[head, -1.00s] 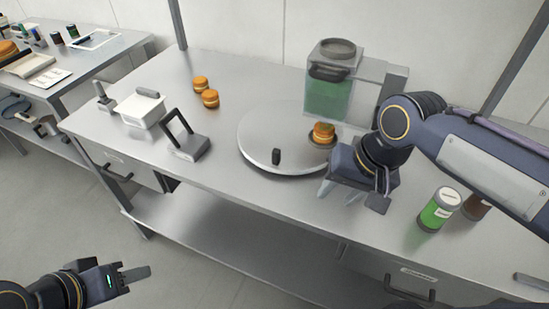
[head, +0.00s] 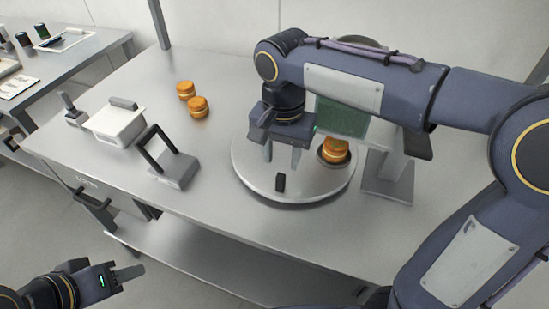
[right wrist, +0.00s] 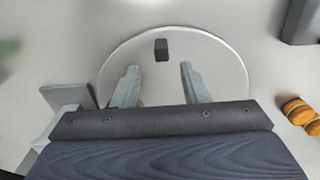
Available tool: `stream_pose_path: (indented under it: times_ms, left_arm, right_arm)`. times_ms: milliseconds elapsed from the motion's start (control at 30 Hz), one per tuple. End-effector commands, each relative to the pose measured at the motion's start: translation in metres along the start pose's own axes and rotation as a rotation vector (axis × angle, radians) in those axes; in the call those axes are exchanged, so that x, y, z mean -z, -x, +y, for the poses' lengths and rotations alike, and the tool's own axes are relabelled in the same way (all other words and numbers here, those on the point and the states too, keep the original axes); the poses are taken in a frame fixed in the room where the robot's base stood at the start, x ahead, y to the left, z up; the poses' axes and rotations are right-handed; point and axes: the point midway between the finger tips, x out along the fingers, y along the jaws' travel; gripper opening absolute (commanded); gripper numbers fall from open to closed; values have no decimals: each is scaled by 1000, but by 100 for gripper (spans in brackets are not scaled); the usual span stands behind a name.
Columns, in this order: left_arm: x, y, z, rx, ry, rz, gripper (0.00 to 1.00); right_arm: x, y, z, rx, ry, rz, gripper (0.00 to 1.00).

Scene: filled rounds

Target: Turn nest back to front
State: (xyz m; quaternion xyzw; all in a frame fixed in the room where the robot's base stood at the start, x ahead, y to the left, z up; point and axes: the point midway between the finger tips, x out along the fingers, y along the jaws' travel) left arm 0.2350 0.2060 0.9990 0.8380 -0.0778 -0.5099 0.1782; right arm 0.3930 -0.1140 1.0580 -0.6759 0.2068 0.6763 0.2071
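A round grey turntable (head: 250,172) lies on the steel table. A dark cup, likely the nest (head: 322,157), sits at its right side and holds an orange-brown filled round (head: 336,147). A black knob (head: 280,183) stands near the turntable's front edge. My right gripper (head: 283,155) hangs over the turntable, fingers down and apart, behind the knob. In the right wrist view the knob (right wrist: 162,49) lies beyond the two open fingertips (right wrist: 158,68), with nothing between them. My left gripper (head: 130,272) is at lower left, away from the table; its finger gap is unclear.
Two filled rounds (head: 192,99) stand on the table left of the turntable. A white tub (head: 115,126) and a grey stand with a black frame (head: 172,168) are further left. A green-filled dispenser (head: 340,118) stands behind the nest, partly hidden by my right arm.

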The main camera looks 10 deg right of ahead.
Motion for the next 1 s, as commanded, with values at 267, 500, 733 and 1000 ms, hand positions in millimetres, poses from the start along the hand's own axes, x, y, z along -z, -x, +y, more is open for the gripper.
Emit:
stream_pose_path:
  times_ms: [267,500,733,1000]
  left_arm:
    - [-2,-3,-1,0,0,0,40]
    - [-2,-4,-2,0,0,-1,40]
    - [-2,-5,-2,0,0,0,40]
    - [-2,-4,-2,0,0,0,40]
  right_arm:
    - [0,-32,0,-5,-1,-2,40]
    - [0,-67,0,-4,-1,-2,40]
    - [0,-78,0,0,0,0,40]
    - [0,-78,0,0,0,0,31]
